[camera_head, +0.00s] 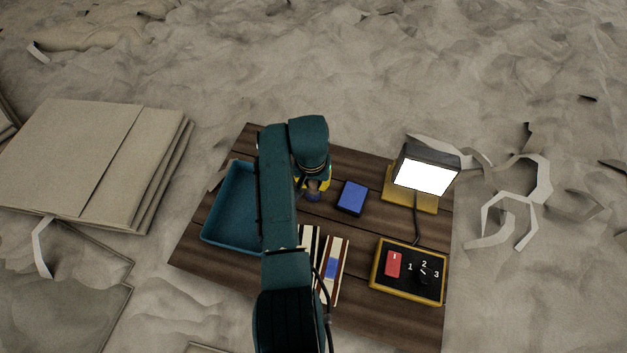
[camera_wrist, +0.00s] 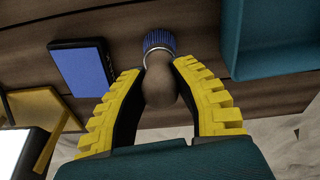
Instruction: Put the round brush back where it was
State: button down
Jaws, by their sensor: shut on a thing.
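The round brush has a brown rounded handle, a metal band and blue bristles. In the wrist view the brush (camera_wrist: 159,85) sits between the yellow ridged fingers of my gripper (camera_wrist: 161,68), handle toward me and bristles toward the wooden board. My gripper is shut on its handle. In the head view the brush (camera_head: 313,195) shows just below my gripper (camera_head: 313,184), over the middle of the board and left of the blue block. I cannot tell whether the bristles touch the board.
The dark wooden board (camera_head: 200,255) holds a teal tray (camera_head: 218,238) at left, partly hidden by my arm. The blue block (camera_head: 351,198) also shows in the wrist view (camera_wrist: 82,68).

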jog(key=shift+f, duration=0.1)
jog(key=c, duration=0.9)
grip_release()
